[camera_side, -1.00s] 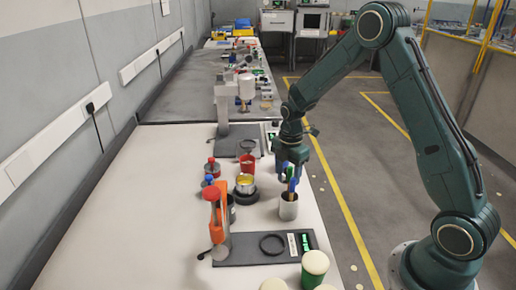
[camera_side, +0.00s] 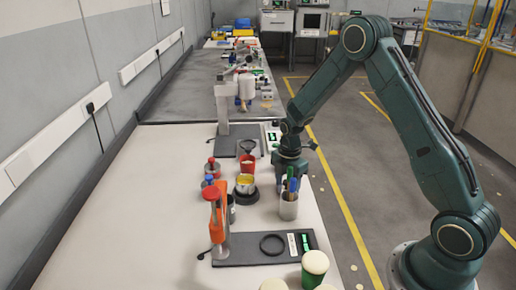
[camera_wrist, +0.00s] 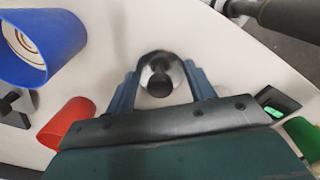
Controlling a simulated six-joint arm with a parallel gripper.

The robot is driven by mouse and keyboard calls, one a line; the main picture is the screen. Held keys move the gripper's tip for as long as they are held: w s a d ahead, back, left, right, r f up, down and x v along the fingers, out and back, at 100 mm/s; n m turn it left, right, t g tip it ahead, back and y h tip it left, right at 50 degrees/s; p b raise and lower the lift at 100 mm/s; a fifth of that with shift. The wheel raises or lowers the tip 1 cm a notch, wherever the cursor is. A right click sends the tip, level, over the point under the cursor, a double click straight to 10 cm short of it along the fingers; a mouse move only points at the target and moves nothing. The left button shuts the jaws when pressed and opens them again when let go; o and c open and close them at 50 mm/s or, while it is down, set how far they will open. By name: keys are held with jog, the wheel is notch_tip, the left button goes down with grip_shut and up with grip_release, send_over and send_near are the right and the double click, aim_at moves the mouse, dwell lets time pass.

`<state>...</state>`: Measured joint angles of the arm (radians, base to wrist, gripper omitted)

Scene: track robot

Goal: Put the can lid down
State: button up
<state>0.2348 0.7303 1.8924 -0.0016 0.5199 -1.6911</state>
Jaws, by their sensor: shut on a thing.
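In the wrist view, the two fingers of my gripper (camera_wrist: 160,75) stand either side of a small round silver can lid with a dark knob (camera_wrist: 160,84). The fingers are shut on it. The lid is not clearly visible in the side view. An open can (camera_side: 245,184) with a yellow inside sits on a black round base, left of my gripper.
A red cup (camera_side: 247,164) stands behind the can. Green cups with pale tops (camera_side: 315,264) stand at the front edge. The bench's left part is clear.

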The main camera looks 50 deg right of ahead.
jog(key=shift+f, duration=0.15)
jog(key=o, duration=1)
notch_tip(320, 180, up, 11)
jog(key=shift+r, duration=0.7)
